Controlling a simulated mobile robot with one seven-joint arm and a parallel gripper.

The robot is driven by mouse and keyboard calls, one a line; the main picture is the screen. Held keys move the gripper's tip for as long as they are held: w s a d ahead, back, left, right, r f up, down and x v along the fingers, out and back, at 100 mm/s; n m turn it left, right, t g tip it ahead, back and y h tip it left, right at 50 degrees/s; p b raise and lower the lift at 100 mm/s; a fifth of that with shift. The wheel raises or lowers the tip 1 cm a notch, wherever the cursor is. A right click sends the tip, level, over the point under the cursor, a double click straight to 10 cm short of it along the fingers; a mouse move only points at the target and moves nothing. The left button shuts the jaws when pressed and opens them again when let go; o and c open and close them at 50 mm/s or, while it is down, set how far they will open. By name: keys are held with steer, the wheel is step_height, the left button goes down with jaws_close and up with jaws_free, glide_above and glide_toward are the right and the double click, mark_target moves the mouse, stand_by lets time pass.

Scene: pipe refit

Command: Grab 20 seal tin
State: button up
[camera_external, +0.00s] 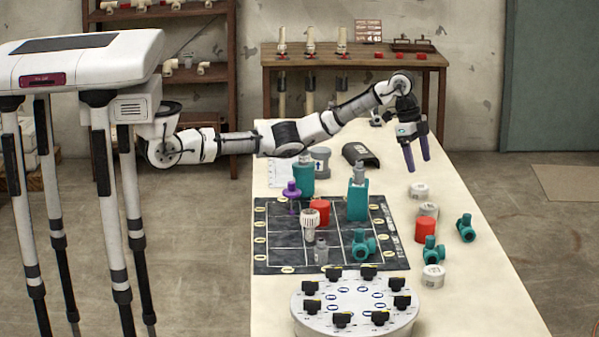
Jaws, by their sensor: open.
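Several small round white tins stand on the right part of the table: one tin (418,190) farthest back, a second tin (428,210) just in front of it, and a third tin (432,276) nearer the front. Their size marks are too small to read, so I cannot tell which is the 20 seal tin. My gripper (418,165) has purple fingers, points down and is open and empty. In the picture it hangs just above the farthest tin, apart from it.
A dark gridded mat (275,255) with several parts lies to the left. A round white dial stand (355,305) is at the front. A dark curved shell (361,155) lies behind.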

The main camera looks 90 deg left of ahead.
steer(key=d+f, duration=0.1)
steer(key=f, duration=0.1)
steer(key=p, duration=0.1)
glide_above(429, 206)
steer(key=s, duration=0.1)
steer(key=shift+n, duration=0.4)
steer(key=f, duration=0.7)
steer(key=shift+s+a, duration=0.15)
steer(key=shift+s, duration=0.05)
steer(key=shift+a+p+x, duration=0.2)
steer(key=shift+p+x, duration=0.8)
steer(key=shift+x, duration=1.65)
steer(key=shift+w, duration=0.15)
steer(key=shift+c, duration=0.5)
steer(key=c, duration=1)
